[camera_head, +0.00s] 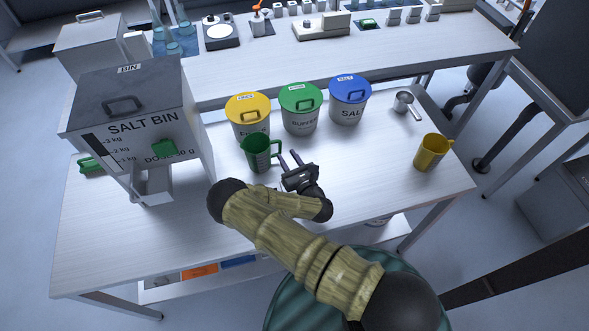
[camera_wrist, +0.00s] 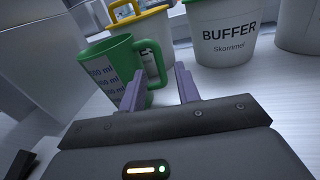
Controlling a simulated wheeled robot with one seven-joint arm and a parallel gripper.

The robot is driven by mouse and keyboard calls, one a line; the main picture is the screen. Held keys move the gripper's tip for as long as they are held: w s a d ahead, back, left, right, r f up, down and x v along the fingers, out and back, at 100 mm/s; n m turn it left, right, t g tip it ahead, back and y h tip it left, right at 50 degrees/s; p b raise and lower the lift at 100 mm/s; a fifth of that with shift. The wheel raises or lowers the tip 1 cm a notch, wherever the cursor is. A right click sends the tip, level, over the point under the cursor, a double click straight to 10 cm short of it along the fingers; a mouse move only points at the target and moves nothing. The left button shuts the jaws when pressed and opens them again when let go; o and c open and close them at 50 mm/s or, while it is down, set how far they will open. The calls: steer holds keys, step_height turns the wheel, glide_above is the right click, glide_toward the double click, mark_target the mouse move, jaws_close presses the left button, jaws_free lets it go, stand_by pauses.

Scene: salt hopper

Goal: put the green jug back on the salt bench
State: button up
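The green jug (camera_head: 258,155) stands upright on the white bench (camera_head: 345,170), right of the salt bin. Its handle points right, towards my gripper. My gripper (camera_head: 289,156) is low over the bench just right of the jug, with its two fingers apart and nothing held. In the wrist view the green jug (camera_wrist: 112,72) is ahead and to the left; its handle shows beyond and between the spread fingertips of my gripper (camera_wrist: 158,80). I cannot tell whether a finger touches the jug.
Behind the jug stand yellow (camera_head: 249,115), green-lidded BUFFER (camera_head: 301,108) and blue-lidded SALT (camera_head: 349,100) tubs. The grey SALT BIN (camera_head: 140,120) is at left. A yellow jug (camera_head: 431,152) and a metal scoop (camera_head: 405,103) are at right. The bench's right-middle is clear.

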steer(key=v, duration=0.4)
steer(key=shift+s+b, duration=0.2)
steer(key=shift+b, duration=0.1)
